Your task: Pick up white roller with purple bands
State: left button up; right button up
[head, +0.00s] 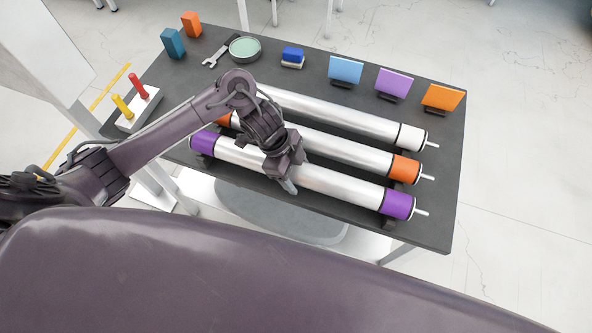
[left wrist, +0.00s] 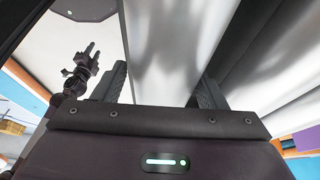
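The roller with purple bands (head: 330,184) lies nearest me on the dark table, running left to right, with a silvery-white body and a purple band at each end. My left gripper (head: 283,180) is lowered over its middle from above. In the left wrist view the roller's body (left wrist: 178,50) runs between the two fingers of my left gripper (left wrist: 165,90), one on each side. The fingers are wide apart, and firm contact is not clear. A dark gripper, seemingly my right one (left wrist: 85,65), shows small at the upper left of that view; it is absent from the head view.
An orange-banded roller (head: 345,150) and a white-ended roller (head: 350,116) lie parallel behind. Orange, purple and blue panels (head: 345,69) stand at the back right. A block with red and yellow pegs (head: 139,110), a wrench (head: 218,53) and a round dish (head: 244,48) sit left.

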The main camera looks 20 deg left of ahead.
pick_arm(q)
jog(key=c, duration=1.2)
jog(key=shift+r, duration=0.1)
jog(key=shift+c, duration=0.3)
jog(key=shift+r, duration=0.1)
